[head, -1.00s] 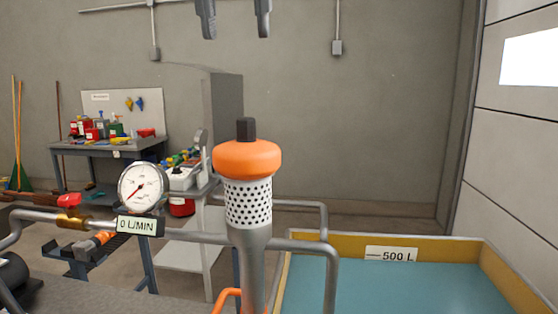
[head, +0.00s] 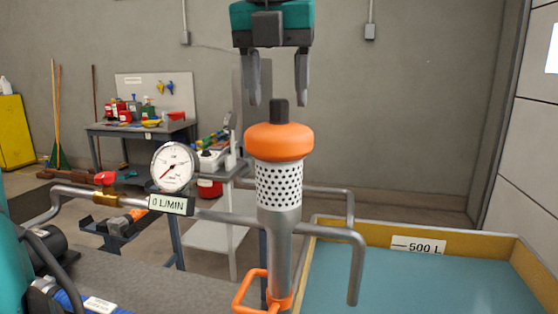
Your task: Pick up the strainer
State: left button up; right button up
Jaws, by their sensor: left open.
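The strainer (head: 279,184) is a white perforated cylinder under an orange cap (head: 279,141) with a dark grey square knob (head: 279,110) on top. It stands upright in the top of a grey vertical pipe (head: 281,238), so its lower part is hidden. My left gripper (head: 279,101) points straight down above the cap. Its two grey fingers are apart, one on each side of the knob in the picture. I see no contact, and its jaws look empty. My right gripper is out of view.
A gauge (head: 172,166) with a 0 L/MIN label stands left of the strainer on a grey pipe with a red valve handle (head: 105,178). An orange handle (head: 250,290) is at the pipe's foot. A 500 L tank (head: 470,246) is at right. A cluttered bench (head: 140,128) stands behind.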

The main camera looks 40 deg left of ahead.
pick_arm(q)
jog(key=shift+w+a+f, duration=0.1)
jog(key=shift+w+f, duration=0.05)
jog(key=shift+f, duration=0.45)
jog(key=shift+c, duration=0.5)
grip_shut()
